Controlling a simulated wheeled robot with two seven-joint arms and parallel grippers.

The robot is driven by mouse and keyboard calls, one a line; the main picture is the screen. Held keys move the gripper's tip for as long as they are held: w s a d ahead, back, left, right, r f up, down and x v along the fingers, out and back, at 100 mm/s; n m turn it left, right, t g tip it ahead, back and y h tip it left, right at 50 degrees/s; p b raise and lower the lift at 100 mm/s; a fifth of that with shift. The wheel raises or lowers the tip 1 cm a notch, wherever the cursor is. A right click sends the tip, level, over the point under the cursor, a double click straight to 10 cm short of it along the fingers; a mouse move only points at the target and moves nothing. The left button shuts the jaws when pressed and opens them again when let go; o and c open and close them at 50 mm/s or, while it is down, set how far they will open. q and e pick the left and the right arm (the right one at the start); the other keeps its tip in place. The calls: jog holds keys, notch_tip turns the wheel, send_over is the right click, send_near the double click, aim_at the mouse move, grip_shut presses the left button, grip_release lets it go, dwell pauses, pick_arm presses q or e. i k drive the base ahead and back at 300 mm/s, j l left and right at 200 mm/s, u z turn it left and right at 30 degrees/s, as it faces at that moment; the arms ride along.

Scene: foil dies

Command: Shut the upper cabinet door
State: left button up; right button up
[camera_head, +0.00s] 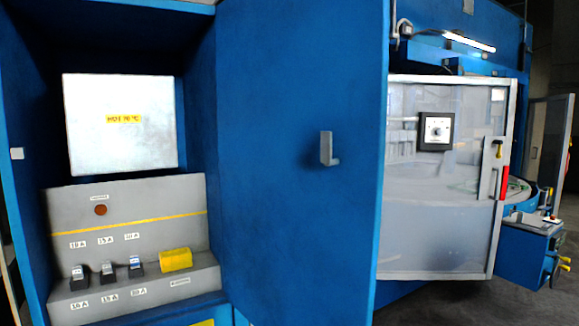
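The blue cabinet door (290,110) stands open and fills the middle of the head view. It is hinged beside the right wall of the cabinet opening. A small grey L-shaped handle (327,148) sits on the door face towards me. The open blue cabinet (193,120) is on the left, its inside showing. A small light catch plate (17,153) is on its left edge. The top and bottom of the door run out of the picture. Neither of my grippers is in view.
Inside the cabinet are a white panel (120,95) with a yellow label and a grey stepped console (130,215) with switches and a yellow block (175,260). A framed clear door (440,220) stands to the right. A blue box (530,250) juts out at far right.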

aim_at(302, 234)
jog(key=i+l+u, duration=0.1)
jog(key=i+l, duration=0.2)
jog(key=i, duration=0.2)
jog(key=i+l+u, duration=0.1)
jog(key=i+l, duration=0.2)
jog(key=i, duration=0.15)
jog(key=i+l+u, duration=0.15)
jog(key=u, duration=0.25)
jog(key=i+l+u, duration=0.15)
jog(key=l+u, duration=0.7)
jog(key=i+l+u, duration=0.1)
jog(key=l+u, duration=0.2)
jog(key=u, duration=0.15)
jog(key=k+l+u, duration=0.4)
jog(key=l+u, duration=0.25)
jog(key=k+l+u, duration=0.25)
jog(key=l+u, duration=0.2)
jog(key=k+l+u, duration=0.25)
jog(key=u, duration=0.15)
